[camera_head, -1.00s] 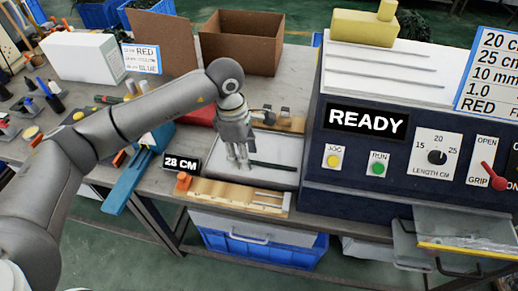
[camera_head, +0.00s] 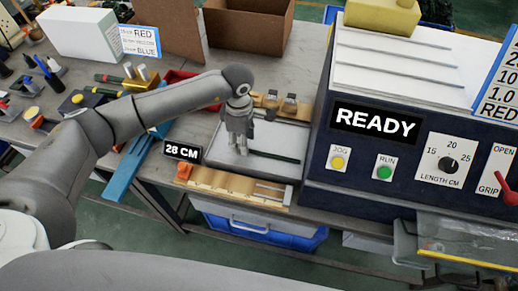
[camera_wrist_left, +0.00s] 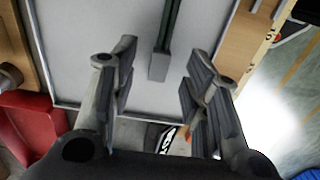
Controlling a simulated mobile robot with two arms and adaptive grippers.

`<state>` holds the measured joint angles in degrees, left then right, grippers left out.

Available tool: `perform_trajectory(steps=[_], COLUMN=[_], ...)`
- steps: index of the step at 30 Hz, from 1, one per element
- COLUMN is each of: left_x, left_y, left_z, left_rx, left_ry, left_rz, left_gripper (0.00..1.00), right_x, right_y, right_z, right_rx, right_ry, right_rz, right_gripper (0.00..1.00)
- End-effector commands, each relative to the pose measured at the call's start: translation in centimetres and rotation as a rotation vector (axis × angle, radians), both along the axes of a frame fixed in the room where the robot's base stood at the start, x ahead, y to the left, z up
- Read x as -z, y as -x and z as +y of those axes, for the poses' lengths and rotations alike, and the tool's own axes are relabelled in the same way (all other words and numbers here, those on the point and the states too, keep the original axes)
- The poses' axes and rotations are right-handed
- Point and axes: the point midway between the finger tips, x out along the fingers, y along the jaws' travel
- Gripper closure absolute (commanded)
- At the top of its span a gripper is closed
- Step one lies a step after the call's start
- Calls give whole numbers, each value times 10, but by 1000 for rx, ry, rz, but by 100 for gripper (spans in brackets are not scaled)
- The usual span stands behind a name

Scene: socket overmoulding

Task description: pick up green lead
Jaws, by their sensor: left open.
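The green lead (camera_head: 276,156) is a thin dark green strip lying on the pale tray (camera_head: 228,165) in the head view. In the left wrist view the lead (camera_wrist_left: 171,28) shows as dark parallel strands ending in a small grey block (camera_wrist_left: 158,67). My left gripper (camera_head: 241,150) points down over the tray, at the lead's left end. In the left wrist view my left gripper (camera_wrist_left: 159,54) is open, with its fingers on either side of the block end and apart from it. The fingers hide part of the tray. My right gripper is not in view.
The dark machine (camera_head: 318,187) with its READY display stands right of the tray. A red bin (camera_head: 180,78) and a cardboard box (camera_head: 245,25) are behind.

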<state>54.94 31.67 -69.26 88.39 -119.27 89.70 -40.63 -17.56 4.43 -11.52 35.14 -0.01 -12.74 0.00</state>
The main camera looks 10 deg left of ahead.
Motion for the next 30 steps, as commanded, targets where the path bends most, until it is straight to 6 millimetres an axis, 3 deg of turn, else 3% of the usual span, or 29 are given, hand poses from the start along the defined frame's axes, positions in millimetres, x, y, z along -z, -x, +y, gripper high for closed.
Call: perform_trajectory(steps=[1, 5, 13, 23, 30], left_x=[5, 21, 26, 25, 25], left_y=[2, 1, 0, 0, 0], left_z=[0, 0, 0, 0, 0], left_rx=[-1, 0, 0, 0, 0], left_ry=[0, 0, 1, 1, 1], left_rz=[5, 2, -1, -1, -1], left_gripper=[57, 57, 57, 98, 100], right_x=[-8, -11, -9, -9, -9], right_y=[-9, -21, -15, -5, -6], right_z=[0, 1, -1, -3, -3], right_rx=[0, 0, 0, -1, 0], right_ry=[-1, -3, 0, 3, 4], right_rz=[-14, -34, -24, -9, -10], right_gripper=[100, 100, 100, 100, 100])
